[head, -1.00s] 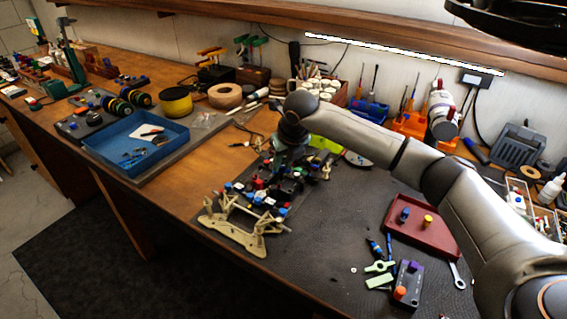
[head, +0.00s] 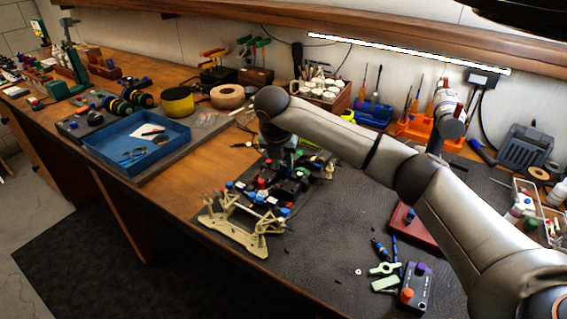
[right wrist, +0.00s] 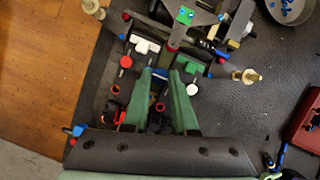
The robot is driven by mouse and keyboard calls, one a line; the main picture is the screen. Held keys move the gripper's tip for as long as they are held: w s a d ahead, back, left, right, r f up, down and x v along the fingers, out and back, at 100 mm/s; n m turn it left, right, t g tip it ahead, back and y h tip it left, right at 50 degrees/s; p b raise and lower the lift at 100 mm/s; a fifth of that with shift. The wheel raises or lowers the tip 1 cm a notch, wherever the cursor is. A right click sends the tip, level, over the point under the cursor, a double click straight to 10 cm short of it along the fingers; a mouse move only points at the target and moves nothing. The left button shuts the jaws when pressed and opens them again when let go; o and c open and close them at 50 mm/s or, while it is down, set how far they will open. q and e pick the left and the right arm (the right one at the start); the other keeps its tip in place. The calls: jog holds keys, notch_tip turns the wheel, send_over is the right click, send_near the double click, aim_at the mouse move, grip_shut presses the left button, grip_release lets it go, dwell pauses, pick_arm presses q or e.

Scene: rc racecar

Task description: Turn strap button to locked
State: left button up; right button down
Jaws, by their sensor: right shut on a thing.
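The racecar chassis (head: 265,190), dark with small red, blue, white and green parts, sits on a cream stand (head: 235,232) on the black mat. My right gripper (head: 283,165) points down over its far part. In the right wrist view the two green fingers of my right gripper (right wrist: 162,74) are close together, with a small blue piece (right wrist: 161,73) between the tips. I take this as the strap button, but its setting cannot be read. A red knob (right wrist: 161,106) shows between the fingers lower down. My left gripper is not in view.
A red tray (head: 412,226) is partly covered by my right arm. A control box with an orange knob (head: 415,288) and pale green pieces (head: 385,284) lie at the front right. A blue tray (head: 138,145) is at left. The mat between chassis and control box is mostly clear.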

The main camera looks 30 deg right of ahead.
dwell(0.5)
jog(key=c, duration=0.7)
grip_release()
jog(key=shift+r, duration=0.1)
jog(key=b+v, duration=0.1)
jog(key=v, duration=1.1)
jog(key=shift+r, duration=0.15)
jog(key=shift+a, duration=0.1)
jog(key=shift+s, duration=0.1)
